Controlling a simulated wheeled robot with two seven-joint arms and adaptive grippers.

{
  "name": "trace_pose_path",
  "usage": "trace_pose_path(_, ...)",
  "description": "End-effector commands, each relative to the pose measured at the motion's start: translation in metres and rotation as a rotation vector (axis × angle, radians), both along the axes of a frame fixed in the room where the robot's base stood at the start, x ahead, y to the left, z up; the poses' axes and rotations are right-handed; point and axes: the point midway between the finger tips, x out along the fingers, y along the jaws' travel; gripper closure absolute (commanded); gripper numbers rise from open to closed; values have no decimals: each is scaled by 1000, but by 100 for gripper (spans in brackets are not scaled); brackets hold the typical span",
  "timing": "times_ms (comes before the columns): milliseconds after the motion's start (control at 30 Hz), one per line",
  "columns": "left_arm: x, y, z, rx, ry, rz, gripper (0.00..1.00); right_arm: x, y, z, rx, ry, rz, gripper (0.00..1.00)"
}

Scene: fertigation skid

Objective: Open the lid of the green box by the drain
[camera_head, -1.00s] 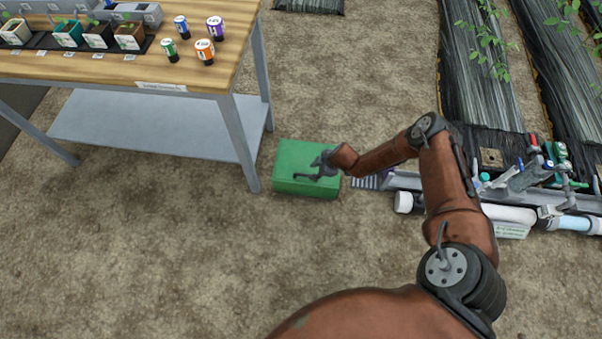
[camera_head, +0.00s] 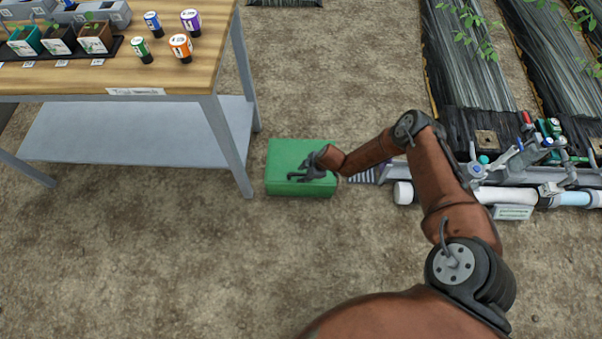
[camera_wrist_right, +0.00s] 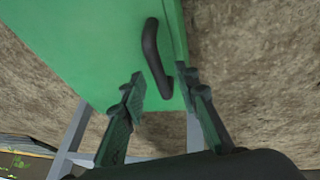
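The green box (camera_head: 285,153) stands on the ground to the right of the bench leg, its lid looking shut. In the right wrist view the box (camera_wrist_right: 90,45) fills the upper left, with a black bar handle (camera_wrist_right: 151,45) on its green face. My right gripper (camera_head: 306,173) is over the box in the head view and hides part of it. In the wrist view its two fingers (camera_wrist_right: 163,82) are apart, with the handle's near end between them in the picture. I cannot tell whether they touch it. My left gripper is not in view.
A striped drain grate (camera_head: 361,175) lies just right of the box, partly behind my arm. A wooden-topped bench (camera_head: 120,82) with pots and small bottles stands at left. White pipes (camera_head: 500,194) and valves lie at right. Bare ground in front of the box is clear.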

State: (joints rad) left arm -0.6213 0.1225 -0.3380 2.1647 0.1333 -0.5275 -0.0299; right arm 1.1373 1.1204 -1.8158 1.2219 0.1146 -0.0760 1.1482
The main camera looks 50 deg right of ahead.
Motion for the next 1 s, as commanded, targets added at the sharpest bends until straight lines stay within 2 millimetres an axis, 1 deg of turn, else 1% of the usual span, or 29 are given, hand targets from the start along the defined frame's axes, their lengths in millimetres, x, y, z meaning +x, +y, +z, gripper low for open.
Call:
trace_pose_path(167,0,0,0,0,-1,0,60,0,0,1,1,-1,0,71)
trace_pose_path(200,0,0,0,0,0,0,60,0,0,1,1,-1,0,73)
trace_pose_path(600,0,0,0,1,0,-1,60,0,0,0,0,0,0,100)
trace_pose_path(1000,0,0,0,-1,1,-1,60,0,0,0,0,0,0,100)
